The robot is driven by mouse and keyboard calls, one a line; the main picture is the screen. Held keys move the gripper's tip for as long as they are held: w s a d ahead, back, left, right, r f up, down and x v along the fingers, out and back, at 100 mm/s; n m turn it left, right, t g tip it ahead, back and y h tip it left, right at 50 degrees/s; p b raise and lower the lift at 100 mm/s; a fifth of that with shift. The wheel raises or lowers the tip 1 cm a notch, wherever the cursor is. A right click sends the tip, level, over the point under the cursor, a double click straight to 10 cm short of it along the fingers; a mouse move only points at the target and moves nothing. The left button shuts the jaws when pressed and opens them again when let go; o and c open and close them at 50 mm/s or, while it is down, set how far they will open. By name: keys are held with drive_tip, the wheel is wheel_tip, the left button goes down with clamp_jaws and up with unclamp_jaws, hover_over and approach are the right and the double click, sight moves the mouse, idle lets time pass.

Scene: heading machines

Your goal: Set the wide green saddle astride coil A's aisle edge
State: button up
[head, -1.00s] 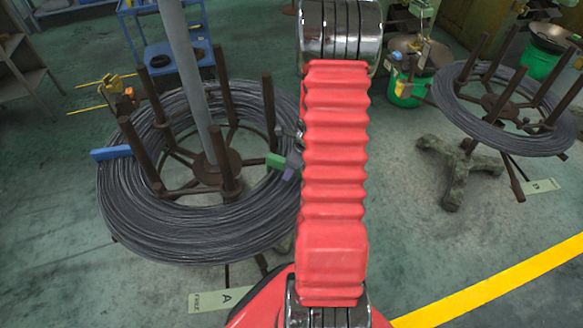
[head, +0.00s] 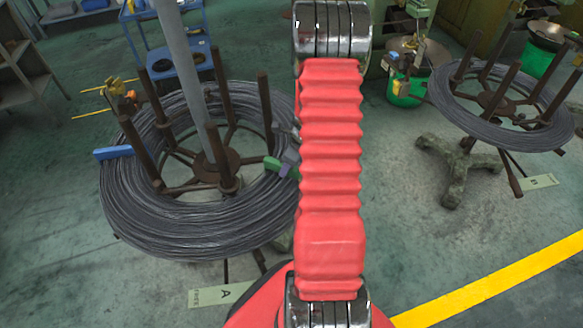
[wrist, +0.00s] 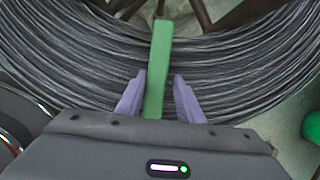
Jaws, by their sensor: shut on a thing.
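Coil A (head: 150,215) is a thick ring of dark wire on a brown stand with upright posts, at the left of the head view, above the floor label A (head: 222,294). My gripper (head: 285,161) is at the coil's right edge, partly hidden by my red arm. It is shut on the green saddle (head: 272,164). In the wrist view the saddle (wrist: 157,65) stands between the purple fingers (wrist: 160,76) and reaches out over the wire strands (wrist: 225,65). The saddle's underside is hidden. I cannot tell whether it touches the wire.
A blue block (head: 113,152) sits on the coil's left edge. A grey pole (head: 188,75) rises at the coil's middle. A second coil (head: 470,112) stands at the right. Green buckets (head: 407,92) are at the back. A yellow floor line (head: 490,282) crosses clear floor.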

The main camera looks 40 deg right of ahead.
drive_tip(key=shift+o, duration=1.4)
drive_tip(key=f, duration=0.2)
drive_tip(key=a, duration=0.1)
drive_tip(key=shift+s+f+g, duration=0.3)
drive_tip(key=shift+s+f, duration=0.1)
drive_tip(key=shift+o, duration=1)
drive_tip(key=shift+a, duration=0.15)
drive_tip(key=shift+w+r, duration=0.1)
drive_tip(key=shift+r, duration=0.05)
drive_tip(key=shift+d+r, duration=0.2)
drive_tip(key=shift+r, duration=0.65)
drive_tip(key=shift+w+r, duration=0.2)
drive_tip(key=shift+w, duration=0.1)
drive_tip(key=d+v, duration=0.1)
drive_tip(key=v, duration=1.3)
drive_tip(key=shift+s+d, duration=0.15)
drive_tip(key=shift+r, duration=0.2)
